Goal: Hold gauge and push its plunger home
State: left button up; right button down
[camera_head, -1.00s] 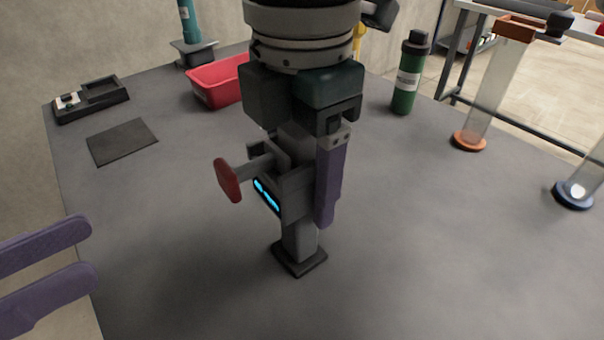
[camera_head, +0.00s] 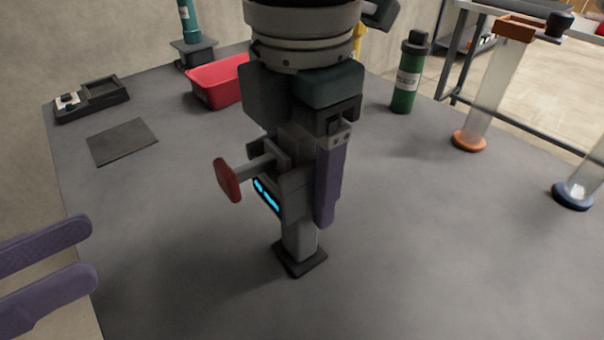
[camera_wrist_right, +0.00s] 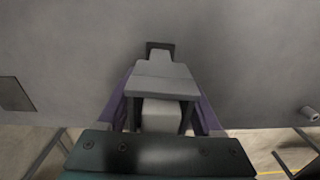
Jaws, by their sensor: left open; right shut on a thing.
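The gauge (camera_head: 296,192) is a grey upright body with a lit blue display and a dark square foot (camera_head: 300,262) at or just above the table. Its plunger (camera_head: 228,180) has a red head on a grey rod that sticks out to the left. My right gripper (camera_head: 325,215) comes from above and is shut on the gauge; one purple finger shows on its right side. The right wrist view shows the gauge (camera_wrist_right: 162,80) between both purple fingers. My left gripper (camera_head: 92,255) is open and empty at the left edge, apart from the plunger head.
A red bin (camera_head: 215,85), a dark flat mat (camera_head: 122,141) and a black tray (camera_head: 92,98) lie at the back left. A green bottle (camera_head: 406,80) and clear tubes (camera_head: 490,90) stand to the right. The table front (camera_head: 420,270) is clear.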

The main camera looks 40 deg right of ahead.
pick_arm(q)
jog(key=c, duration=0.4)
jog(key=shift+a+r, duration=0.25)
jog(key=shift+a, duration=0.05)
jog(key=shift+c, duration=0.9)
jog(key=shift+a+r+m+y, duration=0.55)
jog(key=shift+a+r+y, duration=0.3)
jog(key=shift+a, duration=0.25)
jog(key=shift+a+r+m+y, duration=0.55)
jog(key=shift+a+r+y, duration=0.2)
jog(key=shift+a+y, duration=0.3)
grip_shut()
